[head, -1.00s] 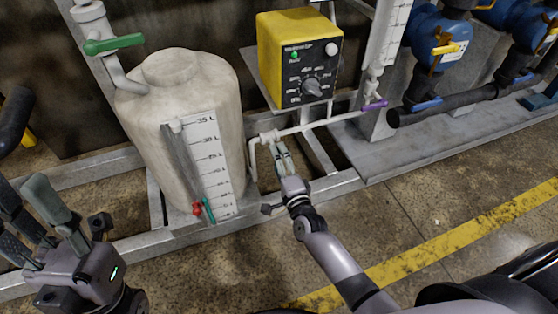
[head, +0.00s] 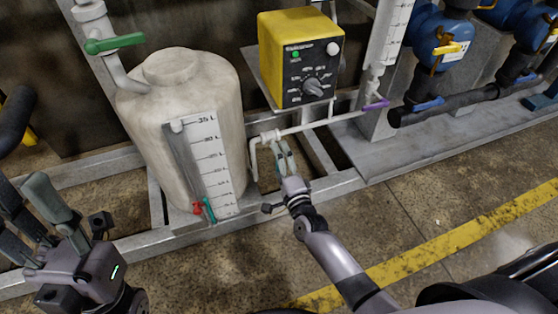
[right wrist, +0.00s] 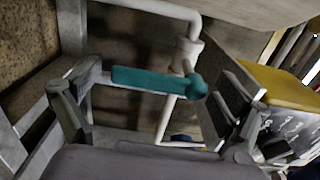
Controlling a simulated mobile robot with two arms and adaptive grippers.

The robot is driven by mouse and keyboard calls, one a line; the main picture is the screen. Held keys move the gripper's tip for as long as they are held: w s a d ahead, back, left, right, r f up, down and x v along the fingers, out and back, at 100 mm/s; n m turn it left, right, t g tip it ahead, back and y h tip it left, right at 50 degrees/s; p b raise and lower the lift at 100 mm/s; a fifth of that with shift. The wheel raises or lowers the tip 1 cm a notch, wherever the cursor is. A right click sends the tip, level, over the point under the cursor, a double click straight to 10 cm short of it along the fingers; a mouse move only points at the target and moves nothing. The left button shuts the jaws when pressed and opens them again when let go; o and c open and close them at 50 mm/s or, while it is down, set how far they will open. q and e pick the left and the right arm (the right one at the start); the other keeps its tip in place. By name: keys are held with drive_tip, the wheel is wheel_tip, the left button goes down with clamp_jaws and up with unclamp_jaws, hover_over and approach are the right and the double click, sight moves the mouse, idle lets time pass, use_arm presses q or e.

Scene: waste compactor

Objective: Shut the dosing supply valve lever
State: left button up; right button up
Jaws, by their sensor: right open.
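A teal lever (right wrist: 150,80) on a white pipe valve shows in the right wrist view, lying across the space between the fingers of my right gripper (right wrist: 152,98). The gripper is open, with a finger on either side; I cannot tell whether either touches the lever. In the head view my right gripper (head: 282,147) is at the white pipe fitting (head: 268,136) beside the tank, and its fingers largely hide the lever. My left gripper (head: 24,190) is open and empty at the lower left, away from the valve.
The tank (head: 165,120) stands left of the valve, with small red (head: 196,208) and teal (head: 210,210) handles low on its front. A yellow dosing pump (head: 290,45) is above. A purple lever (head: 375,105) is to the right. Floor in front is clear.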

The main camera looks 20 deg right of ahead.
drive_tip(key=shift+s, duration=0.1)
drive_tip(key=s, duration=1.2)
drive_tip(key=shift+d, duration=0.15)
drive_tip(key=shift+w, duration=0.1)
